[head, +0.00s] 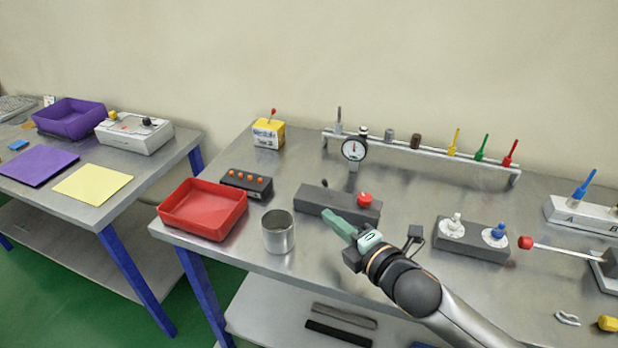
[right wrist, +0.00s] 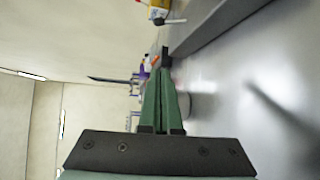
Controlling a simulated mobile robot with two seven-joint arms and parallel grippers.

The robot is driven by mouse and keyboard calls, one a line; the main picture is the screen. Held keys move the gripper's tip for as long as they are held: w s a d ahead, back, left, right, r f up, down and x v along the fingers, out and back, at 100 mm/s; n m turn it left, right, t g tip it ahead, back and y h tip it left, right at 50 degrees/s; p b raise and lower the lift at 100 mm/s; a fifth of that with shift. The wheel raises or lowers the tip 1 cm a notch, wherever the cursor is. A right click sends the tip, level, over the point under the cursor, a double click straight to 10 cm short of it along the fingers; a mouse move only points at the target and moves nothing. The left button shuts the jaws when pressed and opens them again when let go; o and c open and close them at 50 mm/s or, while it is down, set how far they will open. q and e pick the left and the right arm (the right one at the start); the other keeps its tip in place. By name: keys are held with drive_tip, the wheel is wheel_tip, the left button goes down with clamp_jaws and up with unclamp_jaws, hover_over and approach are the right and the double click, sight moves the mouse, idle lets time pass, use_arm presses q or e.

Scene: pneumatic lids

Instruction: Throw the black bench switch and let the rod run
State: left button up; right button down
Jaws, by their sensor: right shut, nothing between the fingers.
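A dark grey box (head: 338,207) lies near the middle of the bench. A small black switch lever (head: 324,183) stands up on its left part, and a red knob (head: 364,200) sits on its right part. My right gripper (head: 328,217) is shut and empty, with its green fingers close in front of the box; I cannot tell whether they touch it. In the right wrist view the closed fingers (right wrist: 164,82) point ahead, with a small dark piece just beyond their tips. I cannot pick out the rod with certainty. My left gripper is not in view.
A metal cup (head: 278,234) and a red tray (head: 203,210) stand left of the gripper. A block with orange buttons (head: 246,183) is behind them. A grey block with white and blue knobs (head: 470,241) and a red-tipped lever (head: 560,249) are to the right. A dial gauge (head: 354,150) stands behind.

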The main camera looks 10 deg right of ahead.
sight(324, 204)
drive_tip(key=shift+w, duration=0.2)
drive_tip(key=shift+s+r, duration=0.1)
drive_tip(key=shift+s, duration=0.1)
drive_tip(key=shift+w+a, duration=0.1)
drive_tip(key=shift+w, duration=0.35)
drive_tip(key=x, duration=0.8)
drive_tip(key=shift+w+a, duration=0.1)
drive_tip(key=shift+w, duration=0.25)
drive_tip(key=d, duration=0.1)
drive_tip(key=d+p, duration=0.1)
drive_tip(key=d, duration=0.1)
drive_tip(key=shift+w+r, duration=0.2)
drive_tip(key=shift+d, duration=0.4)
